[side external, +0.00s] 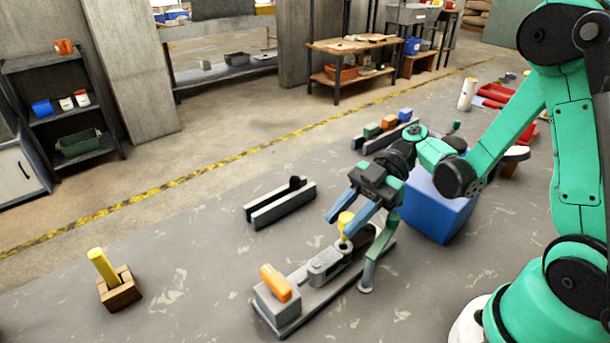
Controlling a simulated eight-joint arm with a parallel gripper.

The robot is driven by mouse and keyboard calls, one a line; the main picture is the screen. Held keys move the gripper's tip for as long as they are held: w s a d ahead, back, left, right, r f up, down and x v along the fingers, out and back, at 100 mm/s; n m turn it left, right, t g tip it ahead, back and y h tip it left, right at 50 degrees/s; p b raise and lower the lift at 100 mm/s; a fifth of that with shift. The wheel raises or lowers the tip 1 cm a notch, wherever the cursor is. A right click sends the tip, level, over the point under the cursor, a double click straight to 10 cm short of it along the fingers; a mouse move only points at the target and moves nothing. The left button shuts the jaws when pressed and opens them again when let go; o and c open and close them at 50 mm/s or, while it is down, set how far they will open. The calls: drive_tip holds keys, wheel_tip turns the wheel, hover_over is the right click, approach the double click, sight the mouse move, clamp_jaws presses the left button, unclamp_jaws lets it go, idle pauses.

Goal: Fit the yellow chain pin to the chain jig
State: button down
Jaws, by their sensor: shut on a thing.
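The yellow chain pin (345,219) is between the fingertips of my gripper (348,222), which is shut on it. The pin is roughly upright, right over the grey metal link block of the chain jig (292,322). I cannot tell whether its lower end is in the jig or just above it. The jig is a long grey base on the floor at bottom middle, with a grey block and an orange handle (275,283) at its near end. A dark part lies at its far end, partly hidden behind my gripper.
A second yellow cylinder (103,265) leans in a wooden block (120,294) at left. A dark slotted rail (280,205) lies behind the jig. A blue box (437,210) stands close to the right of my gripper. Coloured blocks on a rail (385,135) are further back.

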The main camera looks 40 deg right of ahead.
sight(348, 216)
drive_tip(key=shift+f, duration=0.2)
drive_tip(key=shift+f, duration=0.2)
idle(0.7)
drive_tip(key=shift+r, duration=0.9)
idle(1.2)
drive_tip(key=c, duration=0.5)
unclamp_jaws()
wheel_tip(348, 216, up, 20)
idle(0.5)
